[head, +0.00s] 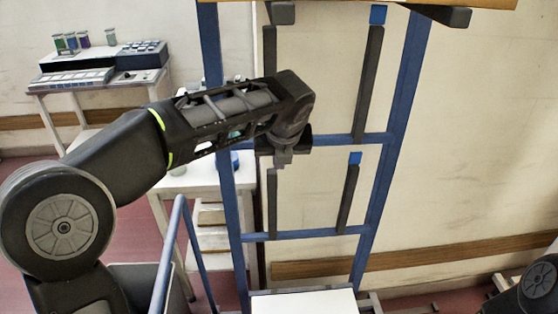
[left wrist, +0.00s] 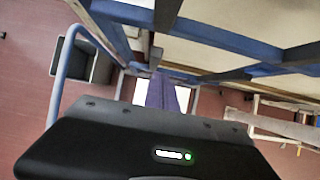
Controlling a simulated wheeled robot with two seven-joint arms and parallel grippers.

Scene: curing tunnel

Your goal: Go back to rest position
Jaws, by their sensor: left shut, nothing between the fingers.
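My left gripper (head: 282,158) shows in the head view at the end of my left arm, which comes in from the left and is raised in front of a blue metal frame (head: 228,190). The gripper points down, shut, with nothing held. My right gripper is not seen; only a part of my right arm shows at the lower right of the head view.
The blue frame has dark upright bars and crossbars (head: 305,235). A white surface (head: 305,302) lies at its foot. A blue rail (head: 168,255) and a grey bin (head: 140,283) stand at lower left. A table with equipment (head: 105,75) is at the back left.

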